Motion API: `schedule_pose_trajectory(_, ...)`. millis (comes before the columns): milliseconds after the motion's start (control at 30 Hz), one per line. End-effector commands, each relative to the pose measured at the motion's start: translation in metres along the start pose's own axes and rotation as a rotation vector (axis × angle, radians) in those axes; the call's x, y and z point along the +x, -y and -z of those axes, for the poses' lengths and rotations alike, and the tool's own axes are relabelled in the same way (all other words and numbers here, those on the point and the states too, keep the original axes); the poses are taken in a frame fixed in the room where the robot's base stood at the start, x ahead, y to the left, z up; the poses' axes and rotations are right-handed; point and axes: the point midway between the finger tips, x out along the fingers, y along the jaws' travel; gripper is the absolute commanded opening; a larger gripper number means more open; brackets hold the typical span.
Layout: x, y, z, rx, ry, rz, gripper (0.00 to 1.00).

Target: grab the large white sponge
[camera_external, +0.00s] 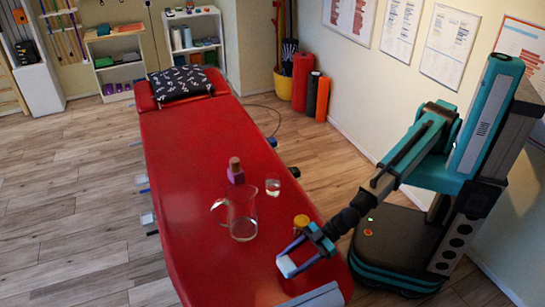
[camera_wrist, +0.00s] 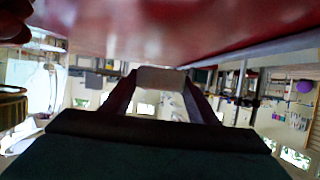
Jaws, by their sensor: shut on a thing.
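The large white sponge (camera_external: 286,266) is a pale block near the front end of the red treatment table (camera_external: 205,246). My gripper (camera_external: 293,260) has one finger on each side of it and is shut on it. In the wrist view the sponge (camera_wrist: 162,77) shows as a dull beige block between the dark fingertips of my gripper (camera_wrist: 163,86). The red tabletop fills the top of that view, which looks upside down. I cannot tell whether the sponge touches the table or is slightly above it.
A yellow-lidded jar (camera_external: 301,222) stands close beside my gripper. A glass jug (camera_external: 242,218), a small glass (camera_external: 272,187) and a pink bottle (camera_external: 236,174) stand farther back. A patterned pillow (camera_external: 180,83) lies at the far end. The table's left side is clear.

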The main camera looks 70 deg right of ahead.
Motion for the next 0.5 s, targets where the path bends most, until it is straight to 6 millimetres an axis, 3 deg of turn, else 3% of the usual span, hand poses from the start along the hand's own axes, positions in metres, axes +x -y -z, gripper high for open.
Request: schedule_pose_trajectory(500,-0.056,-0.006,-0.018,0.000,0.000,0.001,0.33)
